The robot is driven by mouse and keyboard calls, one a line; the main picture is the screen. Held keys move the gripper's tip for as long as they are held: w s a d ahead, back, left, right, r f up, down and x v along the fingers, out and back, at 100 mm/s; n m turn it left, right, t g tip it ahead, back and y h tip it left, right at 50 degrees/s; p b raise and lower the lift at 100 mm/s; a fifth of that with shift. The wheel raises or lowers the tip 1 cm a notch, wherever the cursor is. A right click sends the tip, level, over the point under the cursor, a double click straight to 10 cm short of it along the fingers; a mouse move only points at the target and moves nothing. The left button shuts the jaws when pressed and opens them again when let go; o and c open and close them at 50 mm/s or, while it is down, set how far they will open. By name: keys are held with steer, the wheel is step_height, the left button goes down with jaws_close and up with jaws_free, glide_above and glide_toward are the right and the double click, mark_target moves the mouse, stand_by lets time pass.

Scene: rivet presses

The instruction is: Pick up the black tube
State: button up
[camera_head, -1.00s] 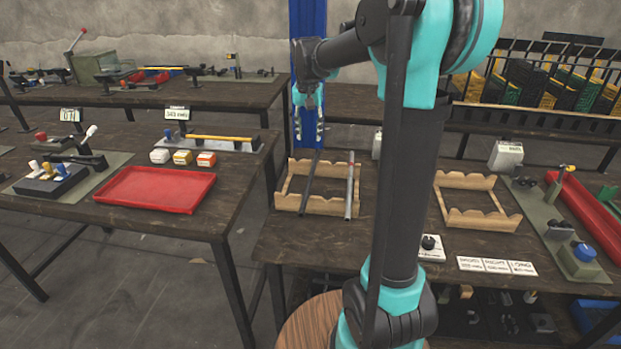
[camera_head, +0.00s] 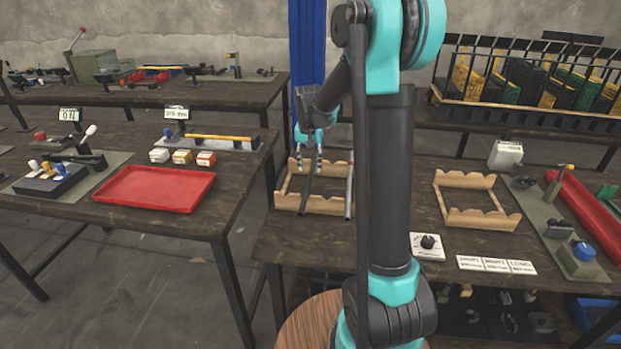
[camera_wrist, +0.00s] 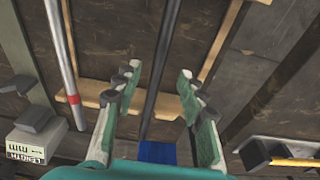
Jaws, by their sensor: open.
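The black tube (camera_head: 306,190) lies across the notched wooden rack (camera_head: 284,198) on the near table in the head view. In the wrist view the black tube (camera_wrist: 162,65) runs lengthwise between my fingers, with a gap to each side. My gripper (camera_head: 309,166) is open above the far part of the tube; its two fingers also show in the wrist view (camera_wrist: 160,85). A grey tube with a red band (camera_head: 349,195) lies in the same rack to the right, and at the left in the wrist view (camera_wrist: 64,60).
A second wooden rack (camera_head: 478,218), empty, stands to the right, with a small box with a dial (camera_head: 428,246) in front of it. A red tray (camera_head: 155,189) lies on the left table. My arm hides part of the near table.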

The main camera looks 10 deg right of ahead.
mark_target(310, 175)
steer(key=shift+w+d+f, duration=0.1)
steer(key=shift+w+f, duration=0.1)
steer(key=shift+f, duration=1.6)
jaws_close()
